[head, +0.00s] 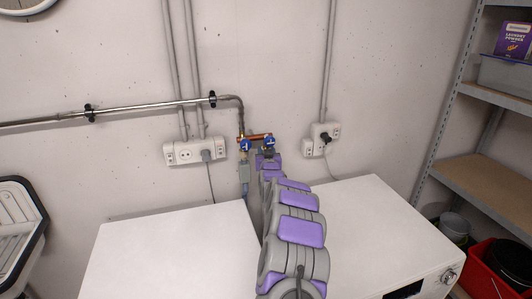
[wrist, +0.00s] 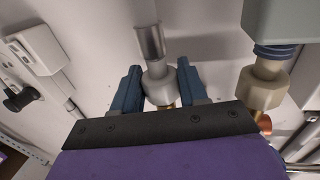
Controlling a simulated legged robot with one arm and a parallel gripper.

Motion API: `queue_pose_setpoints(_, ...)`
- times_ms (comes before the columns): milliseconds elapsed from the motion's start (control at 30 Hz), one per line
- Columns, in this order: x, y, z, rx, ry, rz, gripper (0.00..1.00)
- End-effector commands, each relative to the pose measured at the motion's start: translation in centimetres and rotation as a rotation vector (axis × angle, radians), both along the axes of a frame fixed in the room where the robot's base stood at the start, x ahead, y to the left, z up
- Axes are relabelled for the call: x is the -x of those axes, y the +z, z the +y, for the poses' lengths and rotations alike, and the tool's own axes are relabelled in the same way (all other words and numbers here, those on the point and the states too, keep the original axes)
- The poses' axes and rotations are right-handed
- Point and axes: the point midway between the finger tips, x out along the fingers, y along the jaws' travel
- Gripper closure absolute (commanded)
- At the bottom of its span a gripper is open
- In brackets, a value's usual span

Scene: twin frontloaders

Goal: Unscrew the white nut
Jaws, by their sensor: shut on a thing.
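My gripper (wrist: 157,86) has its two blue-grey fingers on either side of a whitish nut (wrist: 159,74) in the wrist view and is shut on it. A grey hose end (wrist: 149,40) runs out of this nut, and brass shows on its other side. In the head view my arm reaches between the two machines to the right-hand blue valve (head: 269,142); my gripper's tips and the held nut are too small or hidden there. A second, beige nut (wrist: 260,87) sits to the right in the wrist view, apart from my fingers, under a grey-green block (wrist: 278,22).
The left blue valve (head: 244,146) stands close beside the right one on the copper pipe. White machine tops lie left (head: 170,255) and right (head: 375,225) of my arm. Wall sockets (head: 190,151) and a black plug (head: 326,139) flank the valves.

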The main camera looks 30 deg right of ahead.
Motion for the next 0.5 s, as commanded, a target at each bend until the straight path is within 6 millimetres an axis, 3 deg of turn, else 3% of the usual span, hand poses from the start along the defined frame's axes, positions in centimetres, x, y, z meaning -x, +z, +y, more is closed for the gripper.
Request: queue_pose_setpoints(500, -0.17, 0.11, 0.12, -0.002, -0.139, 0.005, 0.84)
